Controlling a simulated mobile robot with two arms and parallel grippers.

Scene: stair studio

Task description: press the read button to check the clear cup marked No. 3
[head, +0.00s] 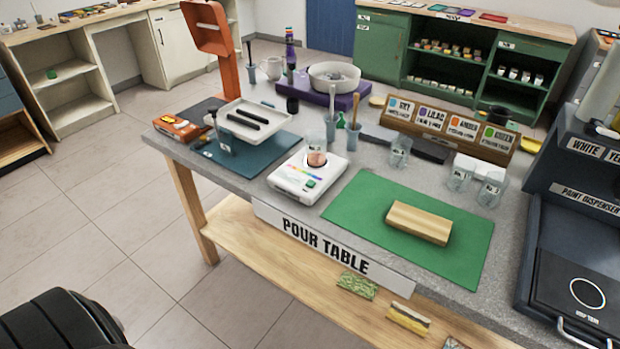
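A white reader device (297,186) stands on the pour table, left of the green mat. Other clear cups stand apart on the table: one behind the mat (400,151) and two at the right (460,176) (491,190). Their markings are too small to read, so I cannot tell which is No. 3. Neither gripper is in view.
A wooden block (419,223) lies on the green mat (365,203). A tray (250,117) sits by an orange stand (226,70) at the left. A wooden colour-label rack (450,129) stands behind, and a dark paint dispenser (575,215) at the right.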

